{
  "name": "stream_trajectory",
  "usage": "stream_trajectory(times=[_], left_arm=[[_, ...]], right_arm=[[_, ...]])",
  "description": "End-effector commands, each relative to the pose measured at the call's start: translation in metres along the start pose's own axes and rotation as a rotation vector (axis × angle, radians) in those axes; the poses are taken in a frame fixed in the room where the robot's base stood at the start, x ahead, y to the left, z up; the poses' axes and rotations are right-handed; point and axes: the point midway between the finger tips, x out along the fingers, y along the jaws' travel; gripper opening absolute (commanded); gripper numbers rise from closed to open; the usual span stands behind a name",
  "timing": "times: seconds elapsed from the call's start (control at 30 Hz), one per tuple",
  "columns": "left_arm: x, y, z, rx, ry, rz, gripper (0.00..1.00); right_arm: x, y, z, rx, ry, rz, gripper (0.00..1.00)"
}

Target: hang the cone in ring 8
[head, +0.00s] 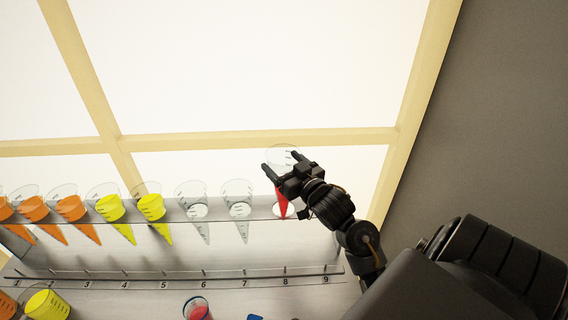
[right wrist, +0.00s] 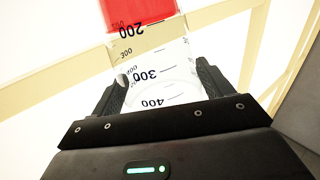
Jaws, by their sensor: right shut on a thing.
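My right gripper (head: 282,160) is shut on a clear graduated cone with red content (head: 282,202). The cone's clear mouth shows above the fingers, and its red tip points down. In the right wrist view the cone (right wrist: 150,55) stands between both fingers (right wrist: 158,88), with its scale marks showing. The red tip overlaps the pale opening of ring 8 (head: 290,212), above the number 8. I cannot tell whether the tip is inside the ring or in front of it. My left gripper is not in view.
The shelf (head: 265,207) holds orange cones (head: 70,208), yellow cones (head: 110,208) and two clear cones (head: 239,210) at 6 and 7. The numbered rail (head: 225,273) runs below. Another yellow cup (head: 45,304) and a red-filled one (head: 198,310) show at the bottom edge. Place 9 looks empty.

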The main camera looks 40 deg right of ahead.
Motion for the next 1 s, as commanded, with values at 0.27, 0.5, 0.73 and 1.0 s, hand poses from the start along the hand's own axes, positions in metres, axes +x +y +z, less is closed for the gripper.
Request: stream_trajectory(times=[0.27,0.5,0.73,1.0], left_arm=[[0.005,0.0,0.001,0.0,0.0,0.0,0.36],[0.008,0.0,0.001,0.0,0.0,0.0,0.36],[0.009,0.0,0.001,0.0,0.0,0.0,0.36],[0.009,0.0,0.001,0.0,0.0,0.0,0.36]], right_arm=[[0.0,0.0,0.006,0.0,0.002,0.0,0.38],[0.0,0.0,0.011,0.0,0.002,0.0,0.38],[0.0,0.0,0.013,-0.001,0.002,0.0,0.38],[0.0,0.0,0.013,-0.001,0.002,0.0,0.38]])
